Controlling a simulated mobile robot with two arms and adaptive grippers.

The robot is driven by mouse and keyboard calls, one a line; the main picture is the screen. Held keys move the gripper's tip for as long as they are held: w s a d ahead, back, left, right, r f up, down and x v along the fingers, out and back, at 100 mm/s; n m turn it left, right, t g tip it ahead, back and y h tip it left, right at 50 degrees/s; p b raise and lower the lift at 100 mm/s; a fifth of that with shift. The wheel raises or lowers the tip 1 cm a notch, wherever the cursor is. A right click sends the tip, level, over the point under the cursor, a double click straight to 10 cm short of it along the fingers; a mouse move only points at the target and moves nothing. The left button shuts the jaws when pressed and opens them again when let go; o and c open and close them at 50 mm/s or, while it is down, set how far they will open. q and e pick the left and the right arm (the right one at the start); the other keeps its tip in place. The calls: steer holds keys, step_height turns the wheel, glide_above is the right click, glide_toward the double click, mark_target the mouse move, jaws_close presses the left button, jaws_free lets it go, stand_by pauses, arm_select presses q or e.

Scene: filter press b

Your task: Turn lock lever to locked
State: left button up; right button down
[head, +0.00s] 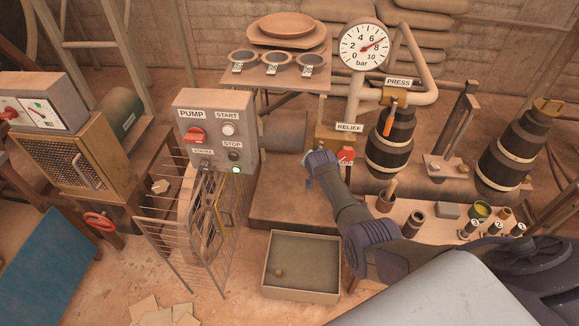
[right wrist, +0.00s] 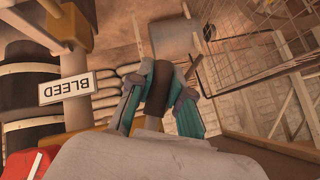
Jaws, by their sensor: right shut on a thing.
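My right gripper (right wrist: 159,74) is shut on a dark, rounded handle (right wrist: 158,88) in the right wrist view. The handle sits between the two teal-padded fingers; I take it for the lock lever, but no label shows on it. In the head view my right arm comes in from the lower right, and its wrist (head: 321,168) is left of the relief valve block (head: 334,140). Whether the lever stands at locked cannot be told. My left gripper is not in view.
A pump control box (head: 214,140) with a lit green lamp stands left of my wrist. A wire guard (head: 172,250) is below it. A red knob (head: 346,155) is close to the right of my wrist. A shallow tray (head: 301,294) lies on the floor. A BLEED sign (right wrist: 67,87) is nearby.

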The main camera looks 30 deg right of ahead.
steer(key=shift+s+d+f+n+h, duration=0.1)
steer(key=shift+d+f+n+h, duration=0.1)
steer(key=shift+n+h, duration=0.1)
steer(key=shift+s+d+f+g+b, duration=0.1)
steer(key=shift+s+d+g+b, duration=0.05)
steer(key=shift+g+b, duration=0.25)
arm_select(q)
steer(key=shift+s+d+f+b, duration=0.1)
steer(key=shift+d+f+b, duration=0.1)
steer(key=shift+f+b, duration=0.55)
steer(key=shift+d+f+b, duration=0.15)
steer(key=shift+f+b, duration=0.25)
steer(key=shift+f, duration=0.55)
arm_select(e)
steer(key=shift+s+d+n+g+h, duration=0.3)
steer(key=shift+d+n+g+h, duration=0.15)
steer(key=shift+h, duration=0.2)
steer(key=shift+s+d+n+g+h, duration=0.25)
steer(key=shift+d+n+g+h, duration=0.15)
steer(key=shift+h, duration=0.25)
steer(key=shift+d, duration=0.1)
steer(key=c, duration=1.1)
jaws_free()
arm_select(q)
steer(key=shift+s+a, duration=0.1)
